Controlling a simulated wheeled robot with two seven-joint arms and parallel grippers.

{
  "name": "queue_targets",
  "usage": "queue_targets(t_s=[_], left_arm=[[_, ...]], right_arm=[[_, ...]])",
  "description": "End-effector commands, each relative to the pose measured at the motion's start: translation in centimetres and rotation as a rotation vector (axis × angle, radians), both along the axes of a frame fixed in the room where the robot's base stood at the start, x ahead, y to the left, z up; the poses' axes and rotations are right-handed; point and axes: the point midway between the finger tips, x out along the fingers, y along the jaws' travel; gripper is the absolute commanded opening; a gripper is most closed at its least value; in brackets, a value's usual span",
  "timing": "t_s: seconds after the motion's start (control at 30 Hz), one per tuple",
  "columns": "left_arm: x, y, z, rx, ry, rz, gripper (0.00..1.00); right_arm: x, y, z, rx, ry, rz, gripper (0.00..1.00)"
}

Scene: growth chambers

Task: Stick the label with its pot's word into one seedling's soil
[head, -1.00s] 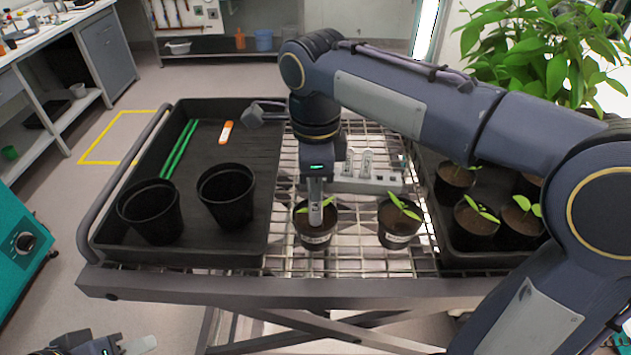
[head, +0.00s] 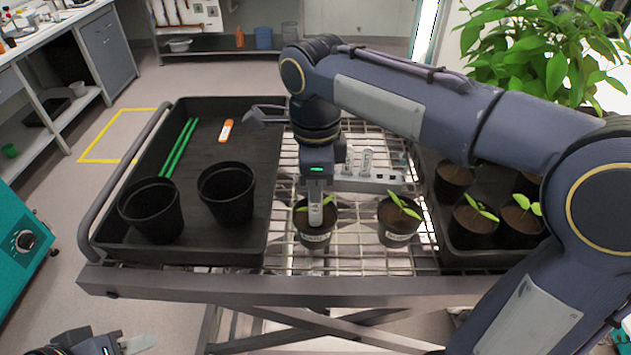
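Two seedling pots stand on the wire rack: a left pot (head: 314,238) and a right pot (head: 397,238), each with a small green seedling and a pale printed band too small to read. My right gripper (head: 315,222) points straight down at the left pot's soil, beside its seedling (head: 328,200). Its fingers are seen edge-on, so I cannot tell whether they hold a label. An orange and white label-like piece (head: 227,130) lies in the left black tray. My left gripper (head: 138,345) is low at the bottom left, partly cut off, away from the pots.
The left tray (head: 235,245) holds two empty black pots (head: 150,210) and green sticks (head: 178,148). A grey holder with clear tubes (head: 368,182) stands behind the seedlings. The right tray (head: 470,262) holds several more seedling pots. My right arm spans above it.

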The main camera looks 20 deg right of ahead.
Motion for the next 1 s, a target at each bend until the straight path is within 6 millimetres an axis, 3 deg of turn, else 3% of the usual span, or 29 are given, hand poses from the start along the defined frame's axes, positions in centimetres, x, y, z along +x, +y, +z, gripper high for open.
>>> queue_targets(t_s=[1.0], left_arm=[[0.0, 0.0, -0.5, 0.0, 0.0, 0.0, 0.36]], right_arm=[[0.0, 0.0, -1.1, 0.0, 0.0, 0.0, 0.0]])
